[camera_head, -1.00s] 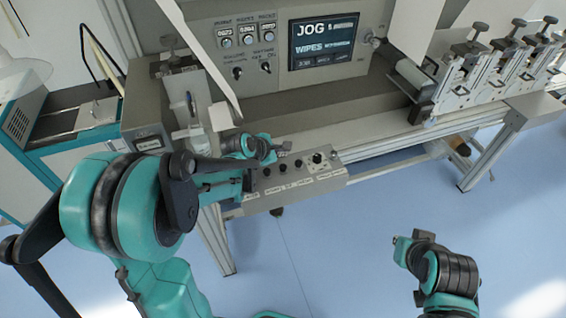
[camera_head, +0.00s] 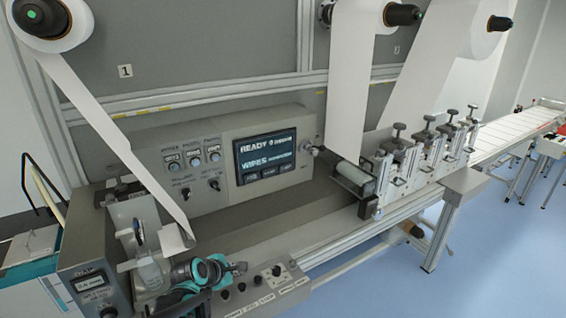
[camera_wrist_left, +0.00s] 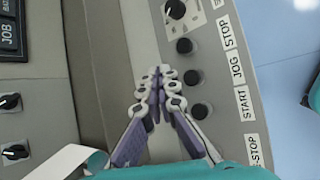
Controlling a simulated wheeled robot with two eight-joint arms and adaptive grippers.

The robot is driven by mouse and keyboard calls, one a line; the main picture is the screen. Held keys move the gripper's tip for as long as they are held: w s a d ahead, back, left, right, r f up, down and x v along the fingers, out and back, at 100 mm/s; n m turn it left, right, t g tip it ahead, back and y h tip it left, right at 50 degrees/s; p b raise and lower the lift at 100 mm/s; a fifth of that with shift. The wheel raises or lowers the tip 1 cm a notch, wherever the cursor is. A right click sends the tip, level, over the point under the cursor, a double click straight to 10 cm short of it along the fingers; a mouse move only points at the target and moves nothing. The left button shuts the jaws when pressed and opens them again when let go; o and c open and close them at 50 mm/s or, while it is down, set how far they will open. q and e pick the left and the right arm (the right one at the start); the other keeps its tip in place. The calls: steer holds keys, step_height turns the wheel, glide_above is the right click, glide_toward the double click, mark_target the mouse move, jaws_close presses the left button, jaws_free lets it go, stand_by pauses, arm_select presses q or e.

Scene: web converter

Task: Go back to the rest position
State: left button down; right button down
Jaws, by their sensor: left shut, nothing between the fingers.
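My left gripper (camera_head: 238,268) is in front of the web converter, just over the small control box (camera_head: 285,288) with its row of knobs and buttons. In the left wrist view its fingers (camera_wrist_left: 157,76) are shut with nothing between them. The tips are beside the black buttons (camera_wrist_left: 193,77) labelled START, JOG and STOP; I cannot tell whether they touch. The converter's screen (camera_head: 265,155) reads READY and WIPES. My right gripper is not in the head view.
A white web (camera_head: 110,130) runs down from a roll (camera_head: 55,22) close to my left arm. Clamp stations (camera_head: 400,160) stand along the machine bed on the right. A labelled box (camera_head: 95,290) is at lower left. The blue floor (camera_head: 470,235) at right is open.

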arm_select(q)
steer(key=s+r+m+g+y+b, duration=0.1)
steer(key=s+r+m+y+b, duration=0.1)
steer(key=s+m, duration=2)
steer(key=s+y+b, duration=0.1)
steer(key=s, duration=0.1)
steer(key=shift+s+r, duration=0.2)
steer(key=shift+s, duration=0.1)
